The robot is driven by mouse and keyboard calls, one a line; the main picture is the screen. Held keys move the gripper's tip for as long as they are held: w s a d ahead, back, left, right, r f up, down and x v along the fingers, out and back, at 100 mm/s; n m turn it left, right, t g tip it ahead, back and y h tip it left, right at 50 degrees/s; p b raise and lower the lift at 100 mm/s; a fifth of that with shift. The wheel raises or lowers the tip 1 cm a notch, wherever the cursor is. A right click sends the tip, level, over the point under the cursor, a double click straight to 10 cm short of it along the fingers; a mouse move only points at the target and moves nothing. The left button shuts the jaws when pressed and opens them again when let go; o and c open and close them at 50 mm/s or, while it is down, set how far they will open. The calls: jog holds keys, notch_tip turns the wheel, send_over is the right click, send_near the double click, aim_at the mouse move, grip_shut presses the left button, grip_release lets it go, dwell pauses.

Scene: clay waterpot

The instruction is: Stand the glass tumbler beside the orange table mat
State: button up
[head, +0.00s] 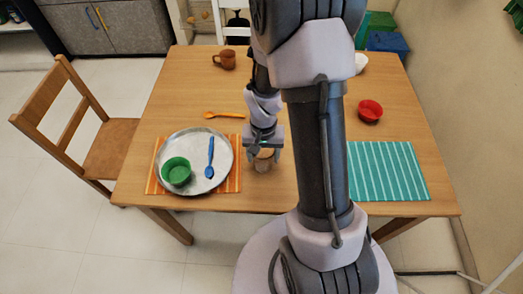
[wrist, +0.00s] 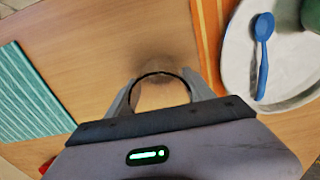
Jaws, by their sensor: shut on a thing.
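The clear glass tumbler (head: 263,164) is upright at the table's near part, just right of the orange striped table mat (head: 236,184). Its round rim (wrist: 160,76) shows between the fingers in the wrist view. My gripper (head: 264,154) is shut on the tumbler from above, with one finger on each side. In the wrist view my gripper (wrist: 160,88) has the orange mat (wrist: 209,40) to its right, with a gap of bare wood between. I cannot tell whether the tumbler's base touches the table.
A steel plate (head: 193,147) with a green bowl (head: 176,171) and a blue spoon (head: 210,158) covers much of the orange mat. An orange spoon (head: 225,115) lies behind it. A teal mat (head: 387,172), red bowl (head: 370,110) and brown mug (head: 225,60) stand elsewhere.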

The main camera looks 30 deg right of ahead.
jog(key=shift+s, duration=0.1)
jog(key=shift+f, duration=0.1)
jog(key=o, duration=1.6)
